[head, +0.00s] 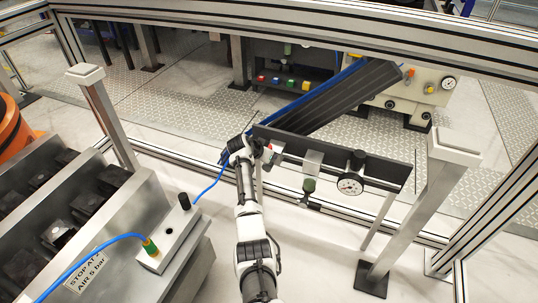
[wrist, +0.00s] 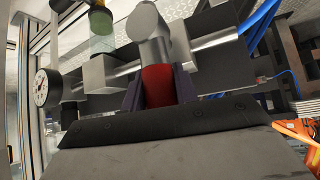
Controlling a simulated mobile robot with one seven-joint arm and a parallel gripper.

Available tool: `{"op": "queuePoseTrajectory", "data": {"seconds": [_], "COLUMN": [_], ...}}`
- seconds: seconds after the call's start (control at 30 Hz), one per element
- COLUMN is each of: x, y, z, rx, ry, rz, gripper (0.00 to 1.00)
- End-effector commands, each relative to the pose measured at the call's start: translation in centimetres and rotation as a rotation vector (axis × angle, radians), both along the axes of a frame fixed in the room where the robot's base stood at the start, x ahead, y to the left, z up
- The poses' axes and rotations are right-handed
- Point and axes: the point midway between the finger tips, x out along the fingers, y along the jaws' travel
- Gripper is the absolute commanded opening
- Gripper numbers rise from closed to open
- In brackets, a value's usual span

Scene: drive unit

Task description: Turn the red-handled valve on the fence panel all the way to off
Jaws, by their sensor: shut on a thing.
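The red handle (wrist: 158,86) of the valve shows in the wrist view between the two dark fingers of my gripper (wrist: 160,92), which is shut on it. The handle runs from the grey metal valve body (wrist: 153,38) toward my gripper. The valve sits on a horizontal metal pipe (wrist: 215,40) in front of the dark panel (head: 385,170). In the head view my gripper (head: 246,150) is at the panel's left end, and only a small red bit of the handle (head: 268,149) shows there. My wrist hides the rest.
A blue hose (head: 209,187) runs close to my gripper's left. Fence posts (head: 405,218) and a grey block bench (head: 176,238) flank my arm.

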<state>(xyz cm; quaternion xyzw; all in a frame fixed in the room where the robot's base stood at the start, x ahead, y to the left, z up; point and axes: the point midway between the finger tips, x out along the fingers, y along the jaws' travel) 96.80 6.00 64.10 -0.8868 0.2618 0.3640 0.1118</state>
Motion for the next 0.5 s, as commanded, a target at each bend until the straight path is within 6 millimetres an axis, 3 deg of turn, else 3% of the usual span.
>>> {"op": "queuePoseTrajectory", "data": {"seconds": [0.17,0.2,0.37,0.5], "x": [0.03,0.03,0.03,0.01], "y": [0.18,0.18,0.14,0.09], "z": [0.06,0.04,0.04,0.02], "rx": [0.000,0.000,0.000,0.001], "ry": [-0.001,-0.001,-0.001,0.000], "rz": [0.005,0.005,0.004,0.002], "gripper": [0.00,0.30,0.51,0.51]}}
